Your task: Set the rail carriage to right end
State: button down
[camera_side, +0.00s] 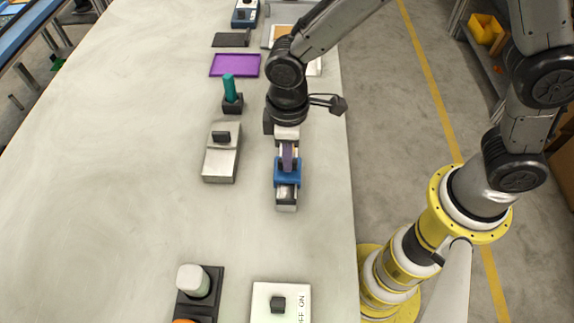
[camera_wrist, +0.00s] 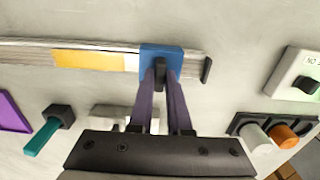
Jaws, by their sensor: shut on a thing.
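The rail carriage is a blue block (camera_side: 287,181) with a dark knob, sitting on a grey metal rail (camera_side: 287,203). In the wrist view the carriage (camera_wrist: 175,53) is right of a yellow section on the rail (camera_wrist: 30,55). A short stretch of rail lies between the carriage and the dark stop (camera_wrist: 207,70) at the rail's right end. My gripper (camera_side: 288,165) has purple fingers and reaches down onto the carriage. In the wrist view my gripper (camera_wrist: 160,80) is shut on the knob, which shows between the fingertips. Much of the rail's far part is hidden by my arm in the side view.
A metal block with a dark knob (camera_side: 221,155) and a teal-handled stick in a dark base (camera_side: 230,90) stand left of the rail. A white switch box (camera_side: 281,300) and a dark button box (camera_side: 196,285) stand nearer. The table's left half is clear.

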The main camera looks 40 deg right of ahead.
jog(key=w+d, duration=1.8)
jog(key=shift+r, duration=0.1)
jog(key=c, duration=0.9)
grip_release()
jog(key=shift+c, duration=0.2)
jog(key=shift+o, duration=0.4)
jog(key=shift+a, duration=0.1)
notch_tip(320, 180, up, 14)
